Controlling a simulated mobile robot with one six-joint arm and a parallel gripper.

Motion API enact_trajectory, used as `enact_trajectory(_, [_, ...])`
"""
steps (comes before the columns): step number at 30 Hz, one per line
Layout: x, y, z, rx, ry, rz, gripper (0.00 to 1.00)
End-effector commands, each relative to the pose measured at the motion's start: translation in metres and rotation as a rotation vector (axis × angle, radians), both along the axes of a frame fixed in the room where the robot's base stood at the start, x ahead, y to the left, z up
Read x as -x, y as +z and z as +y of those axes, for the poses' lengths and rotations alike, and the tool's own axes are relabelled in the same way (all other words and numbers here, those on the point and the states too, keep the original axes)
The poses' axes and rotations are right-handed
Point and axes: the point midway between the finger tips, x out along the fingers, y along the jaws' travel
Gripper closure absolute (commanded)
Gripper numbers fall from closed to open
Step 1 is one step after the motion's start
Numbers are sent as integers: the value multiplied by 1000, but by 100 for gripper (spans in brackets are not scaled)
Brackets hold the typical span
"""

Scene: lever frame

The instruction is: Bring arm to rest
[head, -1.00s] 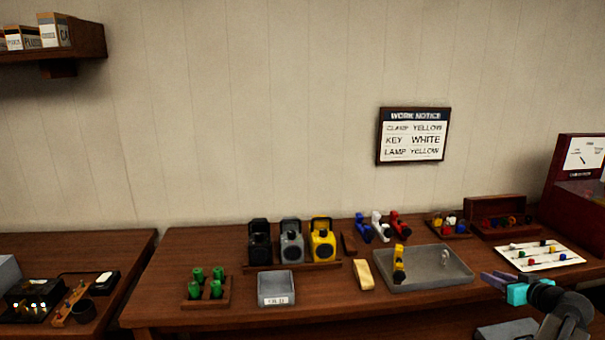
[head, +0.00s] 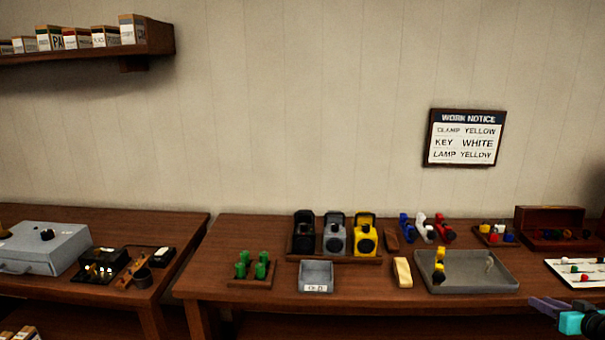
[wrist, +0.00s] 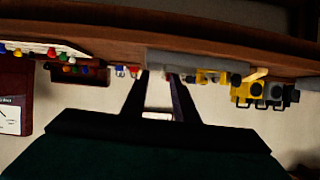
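My gripper (head: 544,307) is at the lower right edge of the head view, in front of the table and apart from everything on it. Its two dark fingers show in the wrist view (wrist: 158,80), with a gap between them and nothing held. The wrist view looks upside down at the table edge and the wall. Most of my arm is outside the head view.
The main table (head: 345,290) carries a grey tray (head: 470,285) with a yellow clamp (head: 439,265), three lamps (head: 335,238), and green-topped pieces. A work notice (head: 464,138) hangs above. A side table with a grey case (head: 45,245) stands left, beyond a gap.

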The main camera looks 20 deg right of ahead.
Motion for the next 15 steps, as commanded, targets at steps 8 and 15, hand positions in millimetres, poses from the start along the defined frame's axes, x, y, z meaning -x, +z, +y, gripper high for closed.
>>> enact_trajectory(8, [-31,-34,31,-72,43,42,73])
enact_trajectory(15, [-69,-83,78,-171,99,114,73])
